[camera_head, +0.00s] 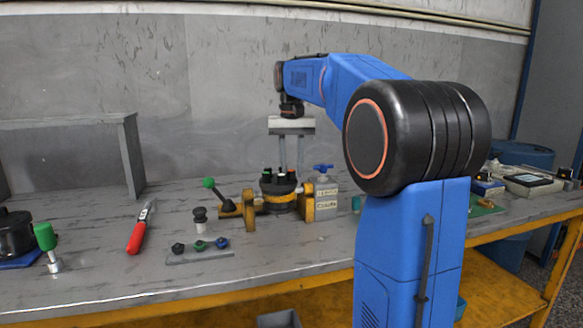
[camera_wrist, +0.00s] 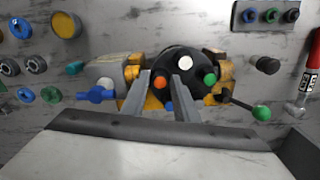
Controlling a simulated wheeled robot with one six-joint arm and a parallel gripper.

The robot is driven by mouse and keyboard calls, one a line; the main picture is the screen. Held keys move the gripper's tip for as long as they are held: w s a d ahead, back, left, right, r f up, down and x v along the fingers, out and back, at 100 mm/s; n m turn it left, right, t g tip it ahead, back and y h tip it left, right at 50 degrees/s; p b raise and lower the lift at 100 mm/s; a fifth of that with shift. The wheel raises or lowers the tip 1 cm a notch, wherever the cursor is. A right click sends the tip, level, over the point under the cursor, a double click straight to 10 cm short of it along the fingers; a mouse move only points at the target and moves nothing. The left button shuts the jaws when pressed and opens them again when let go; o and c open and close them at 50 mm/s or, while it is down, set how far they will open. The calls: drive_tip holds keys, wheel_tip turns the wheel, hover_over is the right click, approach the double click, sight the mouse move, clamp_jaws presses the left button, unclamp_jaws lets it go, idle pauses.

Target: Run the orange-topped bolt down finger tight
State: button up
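The hydraulic motor is a round black body (camera_head: 279,190) in a yellow fixture on the bench; it also shows in the wrist view (camera_wrist: 184,58). The orange-topped bolt (camera_wrist: 159,82) stands on it near the rim, seen in the wrist view in the gap between my fingers. White-topped (camera_wrist: 190,65) and green-topped (camera_wrist: 210,78) bolts stand to its right. My gripper (camera_head: 291,165) points down above the motor, its two fingers apart and empty; it also shows in the wrist view (camera_wrist: 161,76). Whether the fingertips reach the bolt's height I cannot tell.
A green-knobbed lever (camera_head: 217,193) sticks out left of the fixture. A strip with several coloured bolts (camera_head: 200,252) lies in front. A red-handled tool (camera_head: 140,230) lies to the left.

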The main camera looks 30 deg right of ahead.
drive_tip(key=shift+r, duration=4)
drive_tip(key=s+a+f+n+t, duration=0.1)
drive_tip(key=s+a+f, duration=0.45)
drive_tip(key=s, duration=0.25)
drive_tip(key=s+a+f+n+t, duration=0.1)
drive_tip(key=s+a+f+n, duration=0.1)
drive_tip(key=s+a+f, duration=0.4)
drive_tip(key=s+a+f+n+t, duration=0.1)
drive_tip(key=s+a+f, duration=0.1)
drive_tip(key=s+f, duration=0.6)
drive_tip(key=s+a+f+n+t, duration=0.1)
drive_tip(key=s+a+f, duration=0.1)
drive_tip(key=s+f, duration=0.6)
wheel_tip(320, 180, down, 3)
drive_tip(key=shift+a+f+n+t, duration=0.1)
drive_tip(key=shift+a+n+t, duration=0.05)
drive_tip(key=shift+n+t, duration=0.2)
